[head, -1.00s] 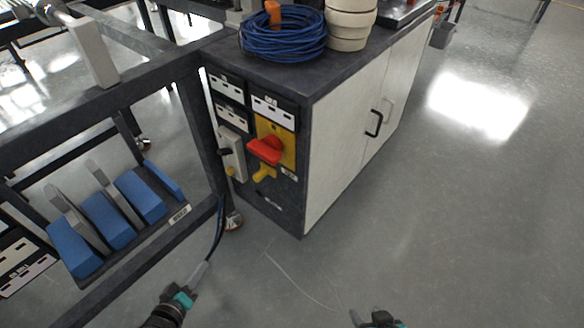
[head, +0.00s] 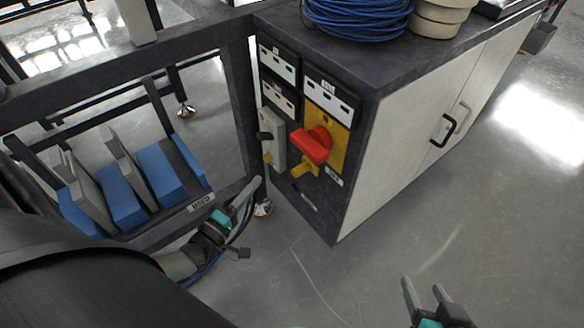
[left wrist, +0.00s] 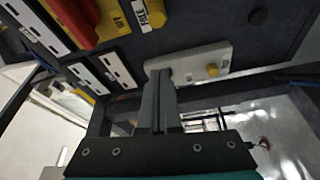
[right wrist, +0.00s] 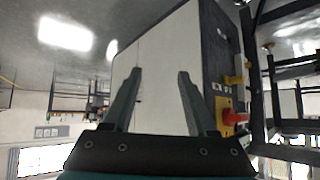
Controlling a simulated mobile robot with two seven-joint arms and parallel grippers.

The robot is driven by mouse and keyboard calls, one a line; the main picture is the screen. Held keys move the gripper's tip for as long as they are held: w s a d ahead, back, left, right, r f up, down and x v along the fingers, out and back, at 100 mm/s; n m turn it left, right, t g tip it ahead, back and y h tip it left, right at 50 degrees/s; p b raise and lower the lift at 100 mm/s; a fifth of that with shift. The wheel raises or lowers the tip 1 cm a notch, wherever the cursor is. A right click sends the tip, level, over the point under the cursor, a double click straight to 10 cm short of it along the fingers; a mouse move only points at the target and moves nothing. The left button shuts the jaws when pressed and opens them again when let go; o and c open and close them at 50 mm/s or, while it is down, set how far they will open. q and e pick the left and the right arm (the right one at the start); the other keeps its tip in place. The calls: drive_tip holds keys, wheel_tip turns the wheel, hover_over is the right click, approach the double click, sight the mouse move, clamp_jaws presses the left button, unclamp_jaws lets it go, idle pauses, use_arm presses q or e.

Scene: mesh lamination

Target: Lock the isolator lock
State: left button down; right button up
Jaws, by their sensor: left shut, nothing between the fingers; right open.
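The isolator has a red handle (head: 313,146) on a yellow plate (head: 341,150) on the cabinet's dark end face. A yellow lock tab (head: 304,169) sits just below the handle. My right gripper (head: 423,284) is open and empty, low in front of the cabinet's white side.
The pale switch box (head: 273,140) with a yellow knob is left of the isolator. White label panels (head: 328,102) are above. A dark frame with blue blocks (head: 160,172) stands at left. Coiled blue cable (head: 358,18) lies on the cabinet. The floor at right is clear.

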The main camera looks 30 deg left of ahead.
sight(304, 170)
use_arm(q)
drive_tip(key=w+d+b, duration=0.3)
drive_tip(key=w+d, duration=0.1)
drive_tip(key=w, duration=0.4)
drive_tip(key=shift+w+b, duration=0.2)
drive_tip(key=shift+b, duration=0.15)
use_arm(e)
drive_tip(key=a+r+t+y, duration=0.3)
drive_tip(key=a+t, duration=0.2)
drive_tip(key=t, duration=0.1)
drive_tip(key=shift+w+a+m, duration=0.25)
drive_tip(key=shift+m, duration=0.05)
use_arm(q)
drive_tip(key=shift+d+f, duration=0.1)
drive_tip(key=shift+d, duration=0.05)
